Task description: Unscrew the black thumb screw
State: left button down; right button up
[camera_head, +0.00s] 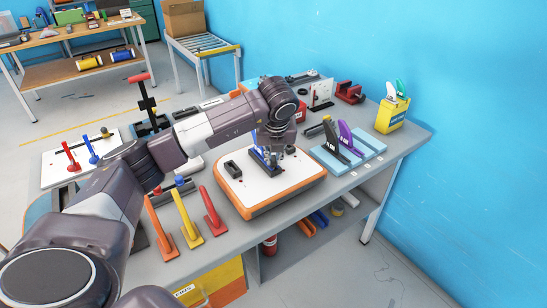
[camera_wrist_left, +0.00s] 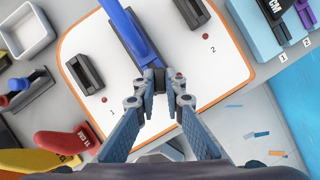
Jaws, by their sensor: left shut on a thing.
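The white board with an orange rim (camera_head: 300,193) lies on the grey table. A blue fin (camera_head: 263,157) stands in a black fin box near the board's middle; it also shows in the left wrist view (camera_wrist_left: 127,30). My left gripper (camera_head: 272,151) is over the board, pointing down at this fin's base. In the left wrist view its fingertips (camera_wrist_left: 160,78) are closed together on a small dark piece at the end of the fin box. This appears to be the black thumb screw, mostly hidden by the fingers. My right gripper is not in view.
Empty black fin boxes flank the blue fin, one at number 1 (camera_wrist_left: 84,73) and one at number 2 (camera_wrist_left: 191,12). Orange, yellow and red fins (camera_head: 187,218) stand at the front left. A light blue tray (camera_head: 368,148) holds black and purple fins. A yellow container (camera_head: 392,116) stands behind.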

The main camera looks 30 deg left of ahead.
pick_arm(q)
jog(key=shift+f, duration=0.15)
jog(key=shift+d+n+g+y, duration=0.1)
jog(key=shift+n+g+y, duration=0.4)
jog(key=shift+n, duration=1.3)
jog(key=shift+d+n+g, duration=0.1)
jog(key=shift+n+g, duration=0.2)
jog(key=shift+n, duration=0.5)
jog(key=c, duration=2.5)
grip_release()
jog(key=shift+n, duration=0.4)
jog(key=o, duration=0.5)
jog(key=shift+w, duration=0.1)
jog(key=shift+o, duration=0.3)
jog(key=shift+r, duration=0.2)
